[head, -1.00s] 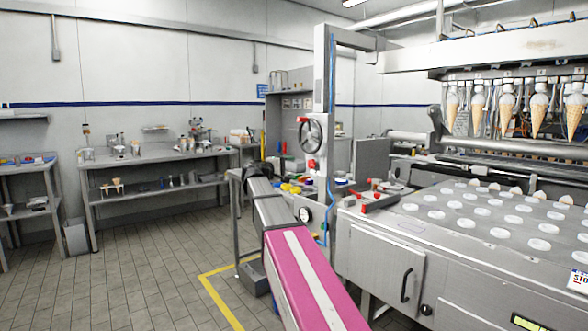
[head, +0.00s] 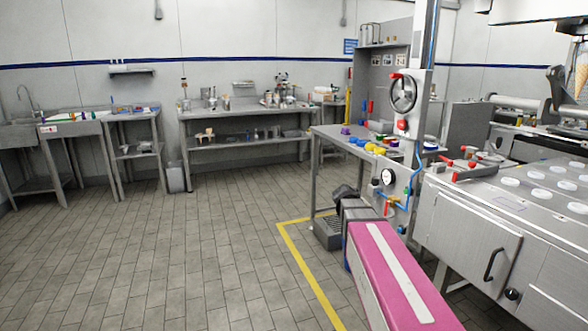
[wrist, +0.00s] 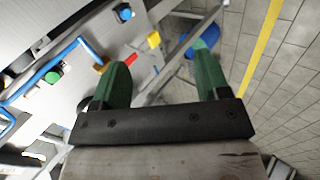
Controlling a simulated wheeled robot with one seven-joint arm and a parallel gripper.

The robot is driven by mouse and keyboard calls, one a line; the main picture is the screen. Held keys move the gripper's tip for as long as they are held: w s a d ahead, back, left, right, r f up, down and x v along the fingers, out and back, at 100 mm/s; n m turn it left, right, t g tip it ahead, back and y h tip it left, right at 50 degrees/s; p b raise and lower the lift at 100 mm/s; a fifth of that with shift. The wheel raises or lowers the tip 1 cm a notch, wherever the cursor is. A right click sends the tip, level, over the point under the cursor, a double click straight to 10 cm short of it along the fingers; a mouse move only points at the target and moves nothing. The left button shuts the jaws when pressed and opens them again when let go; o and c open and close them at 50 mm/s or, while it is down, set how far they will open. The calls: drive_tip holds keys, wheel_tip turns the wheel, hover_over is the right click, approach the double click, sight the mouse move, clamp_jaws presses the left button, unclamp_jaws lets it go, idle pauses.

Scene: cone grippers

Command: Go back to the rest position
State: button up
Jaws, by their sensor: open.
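My gripper (wrist: 160,88) shows in the wrist view with its two green fingers spread apart. It is open and nothing is between the fingers. Beyond it are a blue hose, coloured knobs and the tiled floor. In the head view my pink arm (head: 392,270) reaches forward from the lower right, low beside the machine's column. The gripper itself cannot be made out clearly in the head view.
The ice-cream machine (head: 470,225) stands close on the right, with its handwheel column (head: 403,95) ahead. A side table (head: 330,131) holds several coloured parts. A workbench (head: 240,140) stands at the back wall. The tiled floor (head: 190,240) at left is clear.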

drive_tip(key=s+a+f+m+g+y, duration=0.1)
drive_tip(key=s+a+f+y, duration=0.2)
drive_tip(key=s+f, duration=0.5)
drive_tip(key=s+a+f+m+g+y, duration=0.2)
drive_tip(key=s+a+f+y, duration=0.2)
drive_tip(key=s+f, duration=0.5)
drive_tip(key=shift+s+a+y, duration=0.3)
drive_tip(key=shift+s+a, duration=0.25)
drive_tip(key=shift+a, duration=0.65)
